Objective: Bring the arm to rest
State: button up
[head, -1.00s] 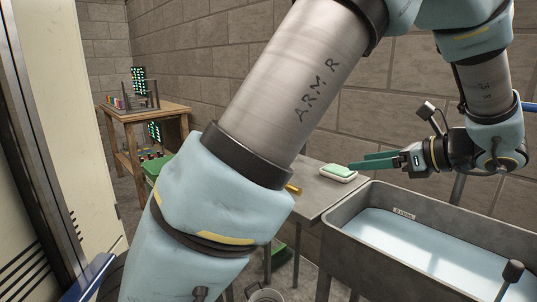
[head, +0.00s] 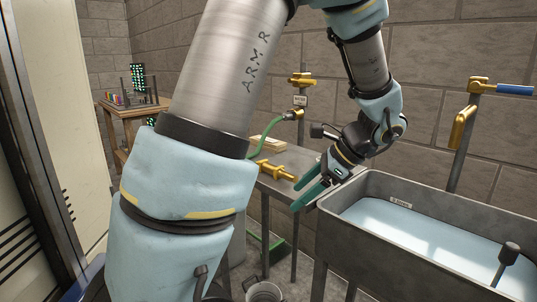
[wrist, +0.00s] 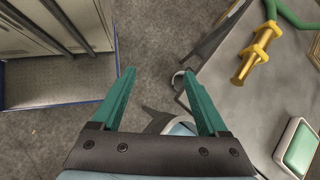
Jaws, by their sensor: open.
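My gripper (head: 297,184) is open in the head view, with its green fingers spread and pointing left and down past the metal bench's front edge. In the wrist view my gripper (wrist: 158,72) has nothing between its fingers, with the grey floor below. My arm is bent, and its large near links cover much of the left and middle of the head view.
A grey sink (head: 345,196) holding pale water stands right of the metal bench (head: 262,183). A brass nozzle (wrist: 257,52) and a green-topped pad (wrist: 300,147) lie on the bench. A bucket (head: 263,291) stands on the floor. A pale cabinet (head: 75,120) is at left.

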jog(key=s+a+f+n+g+h+b, duration=0.1)
jog(key=s+a+f+n+h+b, duration=0.2)
jog(key=a+f+n, duration=0.5)
jog(key=s+a+f+n+h+b, duration=0.1)
jog(key=a+f+n+h+b, duration=0.3)
jog(key=a+n, duration=0.5)
notch_tip(320, 180, up, 14)
jog(key=d+n+p, duration=0.1)
jog(key=d+p, duration=0.1)
jog(key=p, duration=1.2)
jog(key=shift+d+f+h, duration=0.25)
jog(key=shift+d+h, duration=0.05)
jog(key=shift+d, duration=0.05)
